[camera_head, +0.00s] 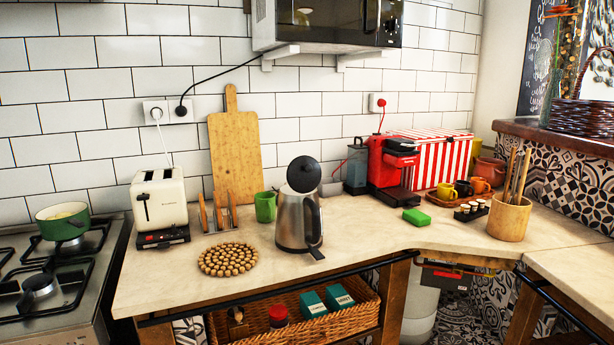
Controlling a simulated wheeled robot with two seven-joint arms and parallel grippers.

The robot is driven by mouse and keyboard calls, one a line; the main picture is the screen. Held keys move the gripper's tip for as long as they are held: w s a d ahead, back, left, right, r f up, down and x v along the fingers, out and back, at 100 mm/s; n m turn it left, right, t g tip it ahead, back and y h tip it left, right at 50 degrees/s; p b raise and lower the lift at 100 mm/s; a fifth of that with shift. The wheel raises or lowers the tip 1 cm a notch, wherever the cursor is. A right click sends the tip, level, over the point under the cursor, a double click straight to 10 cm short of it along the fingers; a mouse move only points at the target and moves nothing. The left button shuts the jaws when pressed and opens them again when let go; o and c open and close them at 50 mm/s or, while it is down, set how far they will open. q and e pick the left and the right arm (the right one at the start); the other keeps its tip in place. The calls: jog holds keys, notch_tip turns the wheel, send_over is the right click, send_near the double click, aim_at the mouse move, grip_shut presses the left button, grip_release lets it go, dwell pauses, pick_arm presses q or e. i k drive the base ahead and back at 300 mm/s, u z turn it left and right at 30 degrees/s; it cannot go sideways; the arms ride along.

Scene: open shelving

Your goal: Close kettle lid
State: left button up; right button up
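The kettle (292,220) stands upright on the countertop, near its front edge. It has a brushed metal body and a black handle (313,222) on its right side. Its round black lid (304,174) is open and stands tilted up above the kettle's top. Neither of my grippers shows in the head view.
A round wooden trivet (228,259) lies left of the kettle and a green mug (265,207) stands behind it. A toaster (159,200) is at the left, a red coffee machine (391,165) at the right. The counter right of the kettle is mostly clear around a green sponge (417,217).

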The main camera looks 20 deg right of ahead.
aim_at(304, 173)
jog(key=k, duration=0.65)
jog(key=z, duration=0.65)
jog(key=i, duration=1.35)
jog(key=u, duration=0.6)
